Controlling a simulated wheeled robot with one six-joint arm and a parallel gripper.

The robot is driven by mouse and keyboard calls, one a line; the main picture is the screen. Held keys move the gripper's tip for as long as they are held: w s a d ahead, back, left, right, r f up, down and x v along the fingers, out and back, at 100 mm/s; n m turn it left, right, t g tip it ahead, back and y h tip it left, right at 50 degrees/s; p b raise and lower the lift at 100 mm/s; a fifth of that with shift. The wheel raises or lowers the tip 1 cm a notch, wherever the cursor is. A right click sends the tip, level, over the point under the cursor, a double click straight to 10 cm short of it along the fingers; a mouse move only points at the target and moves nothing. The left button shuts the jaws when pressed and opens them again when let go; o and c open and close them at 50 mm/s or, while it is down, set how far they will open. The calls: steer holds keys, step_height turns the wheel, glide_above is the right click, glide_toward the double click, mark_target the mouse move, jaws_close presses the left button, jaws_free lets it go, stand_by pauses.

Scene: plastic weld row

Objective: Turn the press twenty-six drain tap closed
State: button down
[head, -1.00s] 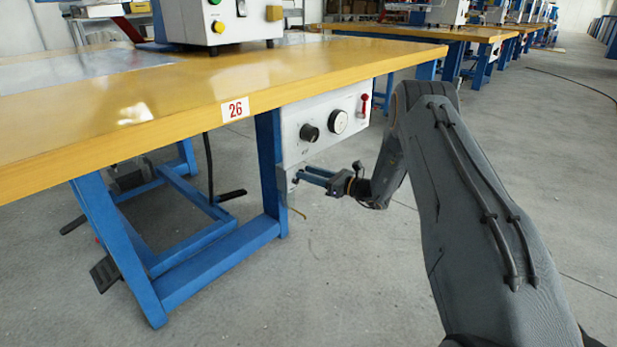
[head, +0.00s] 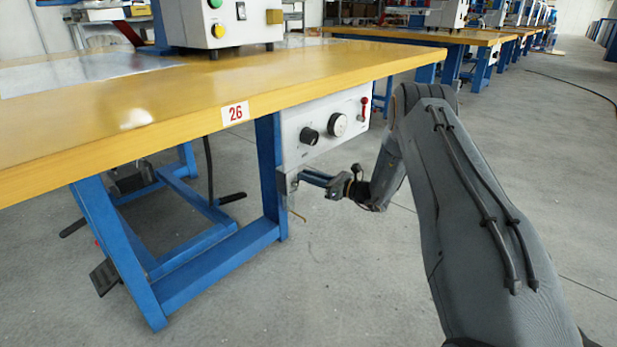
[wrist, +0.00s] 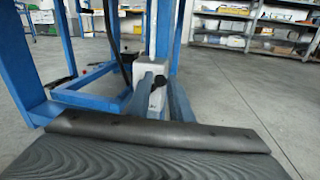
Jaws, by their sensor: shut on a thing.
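The number 26 sign (head: 235,112) is on the front edge of the yellow worktop (head: 150,128). A light grey control box (head: 292,133) hangs beneath it. My gripper (head: 301,177) is at the box's lower left corner, its fingers shut on the drain tap (head: 287,183). The tap is small here, and its handle is mostly hidden by the fingers, so I cannot tell its exact angle. In the wrist view, my fingers (wrist: 160,98) reach toward a grey block (wrist: 151,68) beside the blue frame; the tap handle is not clear there.
The box carries a black knob (head: 309,135), a round dial (head: 337,124) and a red-handled lever (head: 365,107). A blue table leg (head: 268,165) stands just left of my gripper. A thin brownish piece (head: 298,215) shows below it.

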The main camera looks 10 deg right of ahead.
steer(key=shift+s+n+p, duration=0.1)
steer(key=shift+n+p, duration=0.2)
steer(key=shift+p, duration=0.1)
steer(key=n+p, duration=0.1)
steer(key=a+r+n+p, duration=0.1)
steer(key=n+p, duration=0.1)
steer(key=shift+s+h, duration=0.4)
steer(key=shift+s+a+n+h+p, duration=0.2)
steer(key=shift+a+n+p, duration=0.1)
steer(key=shift+n+p, duration=0.55)
steer(key=shift+s+a+n+h+p, duration=0.1)
steer(key=shift+s+a+n+p, duration=0.15)
steer(key=shift+n+p, duration=0.6)
steer(key=shift+a+f, duration=0.1)
steer(key=c, duration=1.6)
jaws_free()
steer(key=shift+w, duration=0.1)
